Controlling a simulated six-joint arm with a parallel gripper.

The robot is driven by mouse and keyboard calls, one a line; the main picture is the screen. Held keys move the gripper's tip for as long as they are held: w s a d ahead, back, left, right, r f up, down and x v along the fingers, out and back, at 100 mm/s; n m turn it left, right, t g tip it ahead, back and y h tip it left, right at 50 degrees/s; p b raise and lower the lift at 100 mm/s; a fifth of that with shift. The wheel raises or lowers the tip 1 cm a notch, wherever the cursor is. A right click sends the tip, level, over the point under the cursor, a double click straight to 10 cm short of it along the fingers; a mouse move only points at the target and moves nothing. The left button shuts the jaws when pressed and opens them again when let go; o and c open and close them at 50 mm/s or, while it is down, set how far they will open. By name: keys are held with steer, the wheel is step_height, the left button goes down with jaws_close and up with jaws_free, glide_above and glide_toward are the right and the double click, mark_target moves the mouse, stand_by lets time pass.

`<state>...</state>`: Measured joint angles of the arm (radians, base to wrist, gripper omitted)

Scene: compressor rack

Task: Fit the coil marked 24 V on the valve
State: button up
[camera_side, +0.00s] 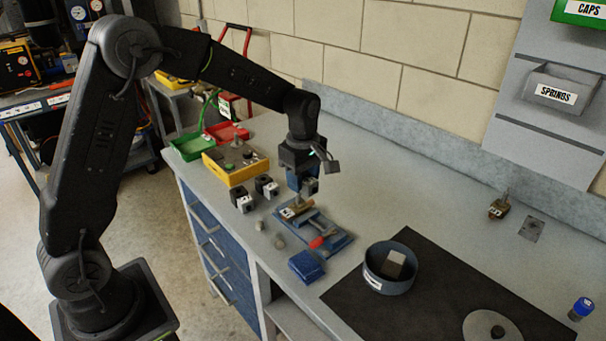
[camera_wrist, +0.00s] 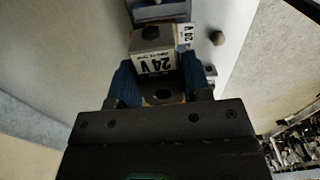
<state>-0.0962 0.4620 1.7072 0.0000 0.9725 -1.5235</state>
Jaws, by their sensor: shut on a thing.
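My gripper (camera_side: 301,179) is shut on the coil marked 24 V. In the side view part of the coil (camera_side: 311,186) shows beside the blue fingers. The brass valve (camera_side: 297,209) sits on a blue fixture (camera_side: 335,241) with its stem upright. My gripper is just above the valve. I cannot tell whether the coil touches the stem. A second white label (camera_wrist: 186,35), partly hidden, shows beyond the coil.
Black and white coils (camera_side: 244,202) stand left of the fixture. A yellow tray (camera_side: 236,174) is behind them. A blue block (camera_side: 306,266) and a round bowl (camera_side: 389,276) are in front. A red-handled tool (camera_side: 322,241) lies on the fixture.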

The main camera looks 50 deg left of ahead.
steer(key=shift+f, duration=0.15)
steer(key=shift+f, duration=1.95)
steer(key=shift+f, duration=0.35)
steer(key=o, duration=1.1)
steer(key=shift+o, duration=0.5)
steer(key=o, duration=0.3)
